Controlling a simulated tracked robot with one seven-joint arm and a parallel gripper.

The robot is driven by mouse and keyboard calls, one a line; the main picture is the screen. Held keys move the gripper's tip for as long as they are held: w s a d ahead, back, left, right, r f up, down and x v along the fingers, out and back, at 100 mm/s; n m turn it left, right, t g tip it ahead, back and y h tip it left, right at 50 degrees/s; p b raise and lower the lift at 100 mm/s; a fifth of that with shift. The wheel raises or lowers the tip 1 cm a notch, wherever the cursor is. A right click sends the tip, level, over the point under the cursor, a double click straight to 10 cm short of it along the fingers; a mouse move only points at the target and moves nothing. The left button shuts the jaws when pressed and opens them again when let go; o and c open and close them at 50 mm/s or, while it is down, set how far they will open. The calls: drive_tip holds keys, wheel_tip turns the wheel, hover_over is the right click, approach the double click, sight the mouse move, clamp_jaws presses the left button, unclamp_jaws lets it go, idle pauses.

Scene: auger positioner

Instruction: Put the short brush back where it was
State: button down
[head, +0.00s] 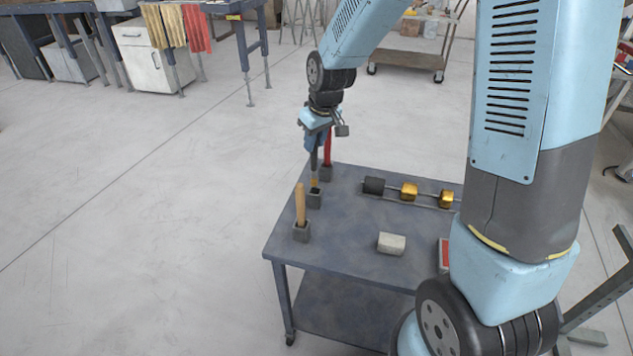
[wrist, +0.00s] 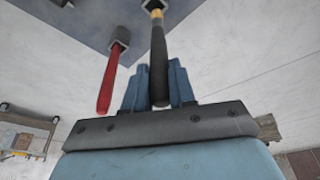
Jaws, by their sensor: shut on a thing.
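My gripper (head: 316,143) is shut on the dark handle of a brush (wrist: 158,58), which stands about upright with its yellow-gold band (head: 315,181) below. The brush shows between the two blue fingers (wrist: 159,85) in the wrist view. Its lower end is at a small dark grey block holder (head: 315,200) near the table's left edge. I cannot tell how deep the end sits in it. A red-handled tool (head: 328,150) stands in another holder (head: 326,173) just behind. A wooden-handled tool (head: 300,205) stands in a holder (head: 301,233) nearer the front.
The grey table (head: 345,255) also carries a rod with a dark block and gold pieces (head: 409,191), a pale grey block (head: 391,243) and a red item (head: 443,254) partly behind my arm. The floor left of the table is clear.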

sight(316, 170)
wheel_tip(316, 170, down, 8)
drive_tip(key=shift+d+f, duration=0.15)
drive_tip(key=shift+f, duration=0.1)
idle(0.4)
drive_tip(key=c, duration=0.9)
unclamp_jaws()
drive_tip(key=shift+c, duration=0.2)
